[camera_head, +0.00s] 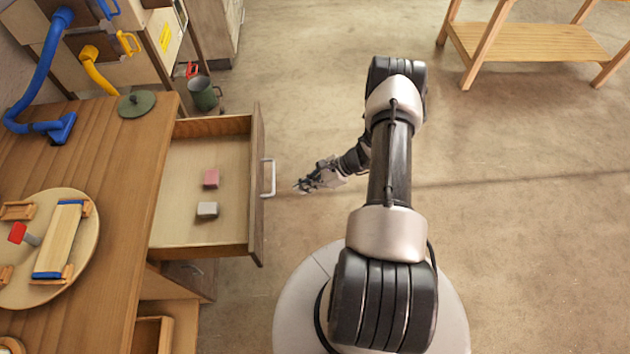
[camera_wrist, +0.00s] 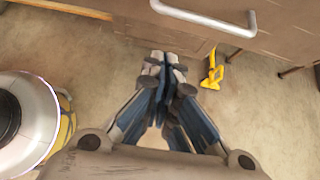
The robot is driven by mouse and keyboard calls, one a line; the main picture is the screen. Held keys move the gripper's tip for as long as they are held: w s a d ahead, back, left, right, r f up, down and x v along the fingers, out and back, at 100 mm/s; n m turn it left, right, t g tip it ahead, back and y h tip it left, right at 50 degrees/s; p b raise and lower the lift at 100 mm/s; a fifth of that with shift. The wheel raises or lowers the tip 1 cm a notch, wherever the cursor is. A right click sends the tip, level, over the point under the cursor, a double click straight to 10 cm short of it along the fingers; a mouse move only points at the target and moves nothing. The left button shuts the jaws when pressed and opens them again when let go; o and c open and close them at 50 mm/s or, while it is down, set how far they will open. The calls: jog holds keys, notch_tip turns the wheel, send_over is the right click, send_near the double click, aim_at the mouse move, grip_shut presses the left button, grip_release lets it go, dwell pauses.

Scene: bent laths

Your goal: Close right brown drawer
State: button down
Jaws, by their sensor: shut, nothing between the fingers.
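A brown wooden drawer (camera_head: 258,222) stands pulled out from the workbench in the head view. It has a pale handle (camera_head: 268,178) on its front. A pink block (camera_head: 211,178) and a whitish block (camera_head: 207,209) lie inside it. My gripper (camera_head: 300,187) is shut and empty, a little to the right of the handle and apart from it. In the wrist view my gripper (camera_wrist: 165,60) points toward the brown drawer front (camera_wrist: 130,8), and the handle (camera_wrist: 215,22) is at the top, to the right of the fingertips.
The workbench top (camera_head: 120,200) carries a round wooden board (camera_head: 75,285) and a green lid (camera_head: 136,104). A wooden table (camera_head: 530,42) stands at the back right.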

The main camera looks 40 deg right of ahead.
jog(key=shift+w+a+f, duration=0.1)
jog(key=shift+w+a, duration=0.65)
jog(key=shift+a, duration=0.35)
jog(key=shift+w+a+f, duration=0.1)
jog(key=shift+w+a, duration=0.6)
jog(key=shift+a, duration=0.35)
jog(key=shift+a, duration=0.1)
